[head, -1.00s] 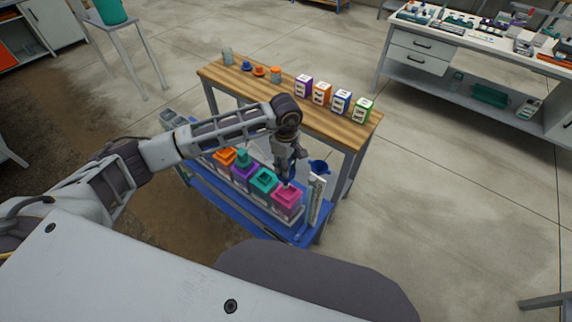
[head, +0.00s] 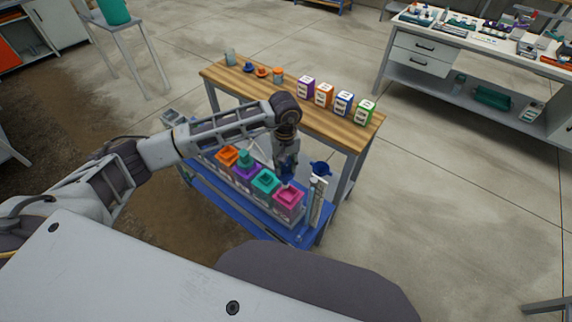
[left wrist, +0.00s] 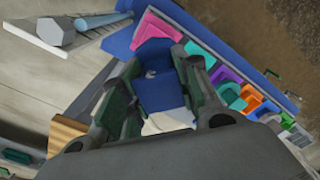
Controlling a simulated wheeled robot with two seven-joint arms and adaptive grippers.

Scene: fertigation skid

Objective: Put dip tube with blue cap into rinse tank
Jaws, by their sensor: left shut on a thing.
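My left gripper (head: 287,164) is shut on a blue piece, which I take to be the blue cap (left wrist: 155,78) of the dip tube; it shows between the fingers in the left wrist view. The tube below the cap is mostly hidden. The gripper is over the front end of a row of coloured tanks, just above the magenta-topped tank (head: 290,196). I cannot tell whether the tube is in an opening, nor which tank is the rinse tank. Teal (head: 265,182), purple (head: 243,173) and orange (head: 225,158) tops continue the row. My right gripper is out of view.
The tanks stand on a blue skid (head: 228,196). A pale upright strip (head: 317,198) and a blue fitting (head: 321,168) stand close right of the gripper. Behind is a wooden bench (head: 290,103) with coloured boxes (head: 324,94) and small caps.

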